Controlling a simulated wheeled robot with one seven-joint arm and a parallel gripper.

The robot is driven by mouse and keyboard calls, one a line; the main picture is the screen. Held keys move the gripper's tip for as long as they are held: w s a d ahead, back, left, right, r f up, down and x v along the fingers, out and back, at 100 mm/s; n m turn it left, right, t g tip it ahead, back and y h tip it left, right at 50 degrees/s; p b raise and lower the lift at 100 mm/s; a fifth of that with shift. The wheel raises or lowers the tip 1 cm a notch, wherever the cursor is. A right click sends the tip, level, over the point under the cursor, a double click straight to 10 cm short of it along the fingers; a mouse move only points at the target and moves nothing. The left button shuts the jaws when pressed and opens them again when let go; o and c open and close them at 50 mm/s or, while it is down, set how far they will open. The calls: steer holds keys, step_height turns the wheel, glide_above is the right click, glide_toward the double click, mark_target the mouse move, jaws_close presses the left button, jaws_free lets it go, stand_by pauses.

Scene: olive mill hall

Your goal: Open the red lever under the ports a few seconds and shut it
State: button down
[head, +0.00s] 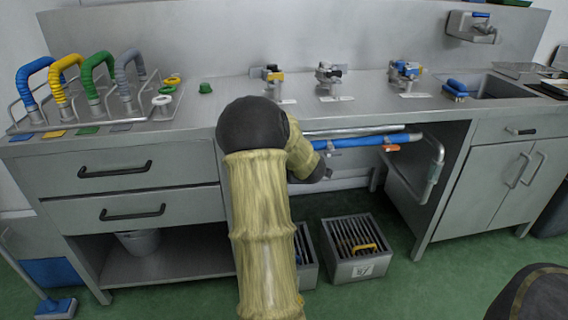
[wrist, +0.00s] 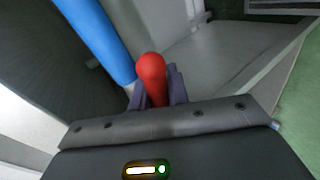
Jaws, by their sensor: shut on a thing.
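In the wrist view my gripper (wrist: 157,90) is shut on the red lever (wrist: 151,68), whose rounded end sticks up between the two fingers. A blue pipe (wrist: 97,38) runs close beside the lever on the left. In the head view my padded arm hides the gripper and the lever. I cannot tell the valve's position.
A small orange-red part (head: 391,148) sits below the pipe, right of my arm. Two grated bins stand on the green floor, the right one (head: 360,268) holding something yellow. A bent grey pipe (head: 434,170) hangs by the right cabinet. Colored hoses (head: 100,75) stand at the left.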

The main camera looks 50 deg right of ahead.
steer(key=shift+s+f, duration=0.15)
steer(key=shift+f, duration=0.1)
steer(key=c, duration=1.4)
jaws_free()
steer(key=shift+o, duration=0.2)
steer(key=shift+r, duration=0.15)
